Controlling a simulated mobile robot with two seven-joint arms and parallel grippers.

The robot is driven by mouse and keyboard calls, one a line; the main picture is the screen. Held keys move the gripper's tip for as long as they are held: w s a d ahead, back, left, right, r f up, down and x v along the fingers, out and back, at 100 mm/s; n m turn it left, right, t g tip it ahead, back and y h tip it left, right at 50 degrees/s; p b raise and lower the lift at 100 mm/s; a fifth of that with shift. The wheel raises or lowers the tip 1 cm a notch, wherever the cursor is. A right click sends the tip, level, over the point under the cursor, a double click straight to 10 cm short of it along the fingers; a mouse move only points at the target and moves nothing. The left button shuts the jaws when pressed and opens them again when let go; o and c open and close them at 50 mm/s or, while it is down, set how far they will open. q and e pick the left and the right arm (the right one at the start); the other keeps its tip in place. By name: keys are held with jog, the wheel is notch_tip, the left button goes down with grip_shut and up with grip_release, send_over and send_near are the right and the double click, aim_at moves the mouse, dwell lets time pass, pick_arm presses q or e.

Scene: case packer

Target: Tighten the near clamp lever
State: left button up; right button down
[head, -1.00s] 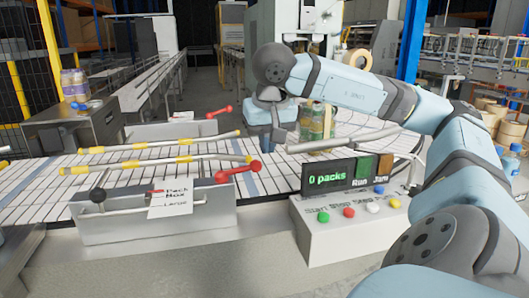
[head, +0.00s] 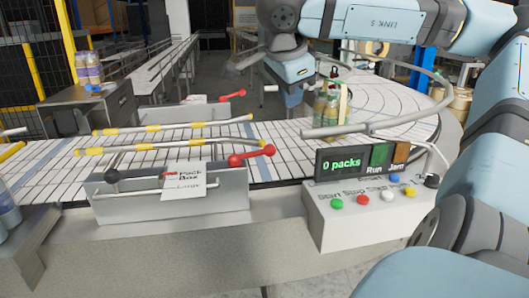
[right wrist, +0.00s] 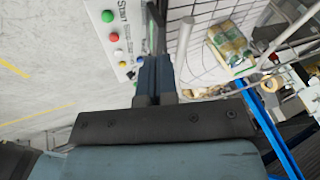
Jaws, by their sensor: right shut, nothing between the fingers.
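The near clamp lever, red with a round knob (head: 252,155), sits at the right end of the near grey rail bracket (head: 225,205). It points to the right. A second red lever (head: 232,96) sits on the far side of the conveyor. My right gripper (head: 291,102) is shut and empty, pointing down above the conveyor, just left of a bottle pack (head: 328,105) and well beyond the near lever. In the right wrist view, its closed fingers (right wrist: 155,75) appear beside the button panel; the near lever does not show there. My left gripper is out of view.
Yellow-banded guide rails (head: 170,145) cross the white conveyor (head: 210,135). A control box (head: 350,220) with coloured buttons and a "0 packs" display (head: 345,163) stands right of the near bracket. A curved metal rail (head: 375,127) runs behind the display. A black knob (head: 112,176) is at the bracket's left.

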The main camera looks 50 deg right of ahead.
jog(key=w+a+f+m+h+b, duration=0.1)
jog(key=w+a+m+h, duration=0.1)
jog(key=a+m, duration=0.25)
jog(key=m+b, duration=0.1)
jog(key=m, duration=0.5)
send_near(267, 153)
jog(key=shift+n, duration=0.25)
jog(key=p+x, duration=0.2)
jog(key=x, duration=0.4)
jog(key=shift+d+f, duration=0.15)
jog(key=shift+f, duration=0.15)
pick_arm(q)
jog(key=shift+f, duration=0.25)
pick_arm(e)
jog(key=shift+w, duration=0.1)
